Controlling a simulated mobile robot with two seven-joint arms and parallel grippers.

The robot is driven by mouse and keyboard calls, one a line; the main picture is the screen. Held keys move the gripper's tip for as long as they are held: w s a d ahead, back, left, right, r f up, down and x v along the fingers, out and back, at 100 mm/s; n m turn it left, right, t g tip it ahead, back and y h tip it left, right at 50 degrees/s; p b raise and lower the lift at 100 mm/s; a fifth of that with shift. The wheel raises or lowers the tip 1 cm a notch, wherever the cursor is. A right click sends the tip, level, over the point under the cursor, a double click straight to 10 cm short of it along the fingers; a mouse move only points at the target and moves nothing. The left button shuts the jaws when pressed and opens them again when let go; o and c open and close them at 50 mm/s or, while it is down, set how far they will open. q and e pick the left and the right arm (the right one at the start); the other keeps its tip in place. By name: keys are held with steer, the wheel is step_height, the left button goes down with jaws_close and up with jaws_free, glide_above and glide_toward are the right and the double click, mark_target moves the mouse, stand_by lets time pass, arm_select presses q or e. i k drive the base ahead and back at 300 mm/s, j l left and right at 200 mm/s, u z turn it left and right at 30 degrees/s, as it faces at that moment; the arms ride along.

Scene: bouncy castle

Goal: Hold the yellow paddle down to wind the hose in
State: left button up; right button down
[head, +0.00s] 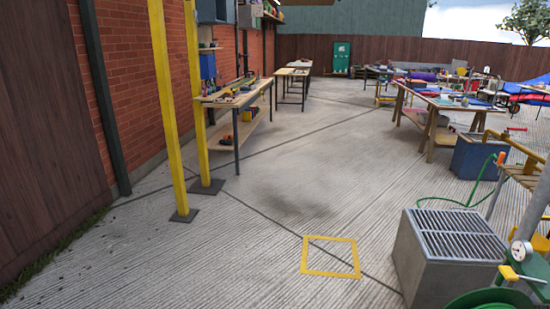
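A small yellow paddle-like piece (509,272) shows at the lower right, on a short bar beside a white round dial (521,250). I cannot tell for sure that it is the paddle. A round green part (490,299), which looks like a reel, is cut off by the bottom edge just below it. A green hose (447,201) lies on the ground at the right and rises past a blue box. Neither of my grippers is in view.
A grey block with a grated top (455,237) stands left of the dial. A yellow square outline (330,257) marks the ground. Two yellow posts (168,110) stand at the left. Workbenches (236,97) line the brick wall. The middle ground is clear.

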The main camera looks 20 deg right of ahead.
mark_target(509, 274)
steer(key=i+z, duration=0.8)
steer(key=z, duration=0.15)
steer(key=i+z, duration=0.4)
steer(key=i+j+z, duration=0.1)
steer(key=i+z, duration=0.2)
steer(key=z, duration=0.15)
steer(key=i+j+z, duration=0.25)
steer(key=z, duration=0.15)
steer(key=i, duration=0.1)
